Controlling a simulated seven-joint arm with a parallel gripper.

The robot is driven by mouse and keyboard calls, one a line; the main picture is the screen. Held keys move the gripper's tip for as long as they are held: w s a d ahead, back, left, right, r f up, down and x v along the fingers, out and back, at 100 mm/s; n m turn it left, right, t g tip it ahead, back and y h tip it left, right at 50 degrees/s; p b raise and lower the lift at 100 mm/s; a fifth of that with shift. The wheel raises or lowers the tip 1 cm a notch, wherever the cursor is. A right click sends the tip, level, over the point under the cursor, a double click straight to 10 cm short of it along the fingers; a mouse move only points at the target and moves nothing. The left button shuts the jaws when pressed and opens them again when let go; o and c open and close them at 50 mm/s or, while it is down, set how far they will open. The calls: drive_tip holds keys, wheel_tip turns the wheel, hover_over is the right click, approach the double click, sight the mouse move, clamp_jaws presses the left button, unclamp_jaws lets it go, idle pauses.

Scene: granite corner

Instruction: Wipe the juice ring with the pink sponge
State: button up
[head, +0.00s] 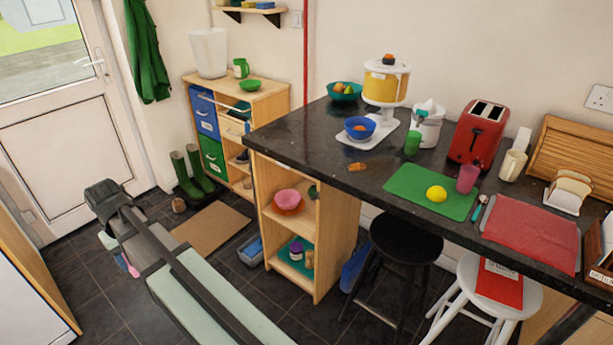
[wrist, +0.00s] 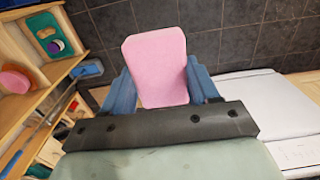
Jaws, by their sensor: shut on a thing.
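The pink sponge (wrist: 158,62) is a rounded block held between the two blue fingers of my gripper (wrist: 161,84) in the wrist view. In the head view only a small pink bit of the sponge (head: 134,271) shows below my arm at the left, over the floor and well away from the counter. The juice ring shows as a small orange mark (head: 358,166) on the dark counter top, near its front edge and left of the green mat. Its exact shape is too small to tell.
A green mat (head: 405,184) with a lemon lies to the right. Stools (head: 408,240) stand below the counter's front edge.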

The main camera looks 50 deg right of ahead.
drive_tip(key=s+d+r+m, duration=0.2)
drive_tip(key=s+d+m, duration=0.15)
drive_tip(key=d, duration=1.15)
drive_tip(key=s+d+r+m, duration=0.2)
drive_tip(key=s+d, duration=0.2)
drive_tip(key=d, duration=1.2)
drive_tip(key=s+d+r+m, duration=0.2)
drive_tip(key=s+d+m, duration=0.15)
drive_tip(key=d, duration=1.15)
drive_tip(key=s+d+r, duration=0.1)
drive_tip(key=s+d, duration=0.2)
drive_tip(key=d, duration=0.2)
drive_tip(key=s+d+r+m, duration=0.1)
drive_tip(key=s+d+r, duration=0.1)
drive_tip(key=s+d, duration=0.2)
drive_tip(key=s+d+r+m, duration=0.1)
drive_tip(key=s+d, duration=0.3)
drive_tip(key=d, duration=0.4)
drive_tip(key=shift+d+r, duration=0.15)
drive_tip(key=shift+r, duration=0.4)
drive_tip(key=shift+s+d+r, duration=0.2)
drive_tip(key=shift+d, duration=0.3)
drive_tip(key=shift+s+d+r, duration=0.2)
drive_tip(key=shift+d, duration=0.25)
drive_tip(key=shift+w+d+r+n, duration=0.35)
drive_tip(key=shift+d+r+n, duration=0.15)
drive_tip(key=shift+d, duration=0.2)
drive_tip(key=shift+w+d+r+n, duration=0.3)
drive_tip(key=shift+d+r+n, duration=0.15)
drive_tip(key=shift+d, duration=0.25)
